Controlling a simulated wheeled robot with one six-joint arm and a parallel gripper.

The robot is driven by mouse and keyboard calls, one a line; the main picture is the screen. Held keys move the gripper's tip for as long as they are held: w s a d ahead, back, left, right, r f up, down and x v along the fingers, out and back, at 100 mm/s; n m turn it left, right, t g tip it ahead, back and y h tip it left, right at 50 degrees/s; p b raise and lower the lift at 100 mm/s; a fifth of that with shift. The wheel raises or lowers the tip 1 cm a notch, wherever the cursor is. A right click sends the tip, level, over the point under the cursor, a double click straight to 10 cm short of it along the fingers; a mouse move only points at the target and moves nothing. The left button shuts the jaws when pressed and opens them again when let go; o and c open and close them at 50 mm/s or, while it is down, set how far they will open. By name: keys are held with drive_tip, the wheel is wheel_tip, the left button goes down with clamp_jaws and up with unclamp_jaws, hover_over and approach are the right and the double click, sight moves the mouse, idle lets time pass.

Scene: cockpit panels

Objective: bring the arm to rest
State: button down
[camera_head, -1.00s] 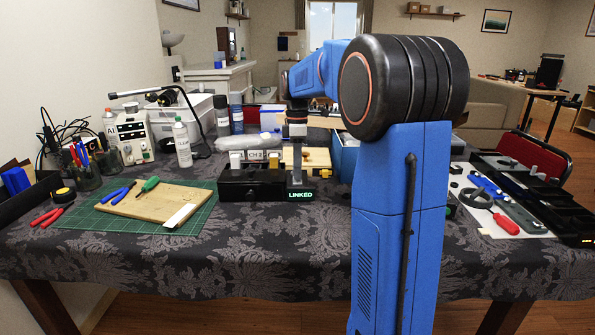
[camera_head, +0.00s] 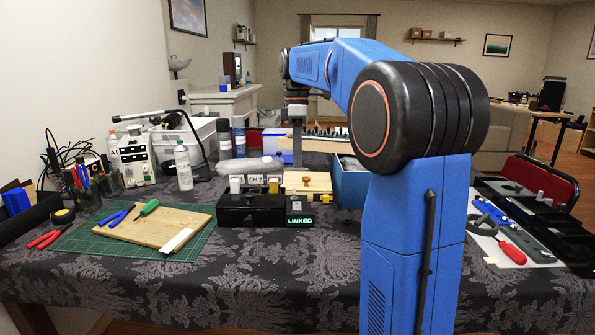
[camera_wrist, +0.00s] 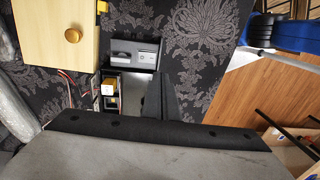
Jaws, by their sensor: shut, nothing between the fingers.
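My gripper (camera_head: 297,164) hangs from my blue arm, pointing down, above and behind the black panel box (camera_head: 236,212) marked CH 2. Its fingers look closed together and hold nothing. In the wrist view the dark fingers of my gripper (camera_wrist: 168,100) stick out from the grey wrist body, with the panel box (camera_wrist: 112,94) partly hidden beside them. The small black unit (camera_head: 300,207) beside the panel box has a lit green LINKED sign and a grey lever or knob on top. My gripper is clear of both.
A wooden box with a brass knob (camera_head: 318,181) and a blue bin (camera_head: 349,187) stand behind the panel. A green cutting mat (camera_head: 84,238) with a board and tools lies left; a black tray (camera_head: 548,215) lies right. The cloth in front is mostly bare.

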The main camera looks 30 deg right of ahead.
drive_tip(key=shift+r, duration=0.55)
drive_tip(key=shift+s, duration=0.1)
drive_tip(key=s+a+f+m+t, duration=0.1)
drive_tip(key=s+a+f+m, duration=0.2)
drive_tip(key=s, duration=0.4)
drive_tip(key=s+a+f+m+t, duration=0.2)
drive_tip(key=s+a+f+m, duration=0.1)
drive_tip(key=s+f, duration=0.3)
drive_tip(key=s+a+f+m+t, duration=0.1)
drive_tip(key=s+a+f, duration=0.3)
drive_tip(key=s, duration=0.6)
drive_tip(key=shift+s+a+f+m+h, duration=0.1)
drive_tip(key=shift+a+f+m+h, duration=0.1)
drive_tip(key=shift+a+m, duration=0.25)
drive_tip(key=shift+s+a+f+m+h, duration=0.1)
drive_tip(key=shift+a+f+m+h, duration=0.1)
drive_tip(key=shift+a+m, duration=0.25)
drive_tip(key=s+a+f+m+t, duration=0.1)
drive_tip(key=s+f+m+t, duration=0.1)
drive_tip(key=s+f, duration=0.5)
drive_tip(key=shift+a+f+m, duration=0.3)
drive_tip(key=shift+f+m, duration=0.3)
drive_tip(key=shift+f, duration=0.25)
